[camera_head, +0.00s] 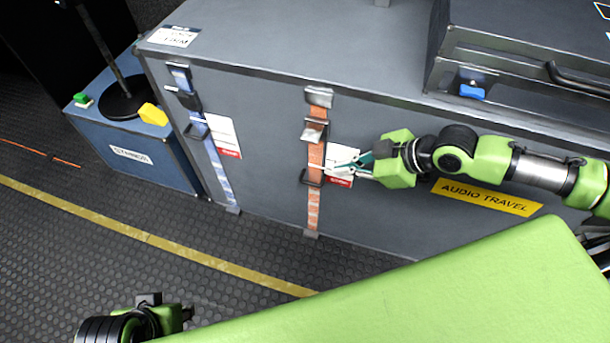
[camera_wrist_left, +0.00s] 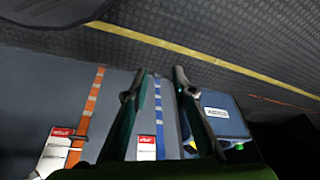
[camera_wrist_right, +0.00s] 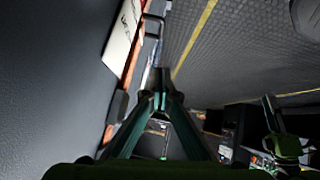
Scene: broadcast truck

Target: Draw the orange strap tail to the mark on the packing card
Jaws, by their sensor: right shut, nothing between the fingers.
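The orange strap (camera_head: 315,155) hangs down the front of a grey flight case, through a metal buckle (camera_head: 314,130) and a dark loop (camera_head: 311,178). A white and red packing card (camera_head: 340,180) is beside it on the right, partly hidden by my right gripper (camera_head: 340,167). That gripper is shut and empty, its tips in front of the card near the strap. In the right wrist view the fingertips (camera_wrist_right: 161,98) meet, with the orange strap (camera_wrist_right: 130,72) and card (camera_wrist_right: 121,45) beyond to the left. My left gripper (camera_wrist_left: 158,76) is open and empty, low and away from the case.
A blue strap (camera_head: 216,165) with its own card (camera_head: 224,137) is on the case's left. A blue box (camera_head: 130,150) stands farther left. A black case (camera_head: 520,50) sits on top at right. Floor in front is clear, with a yellow line (camera_head: 150,239).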

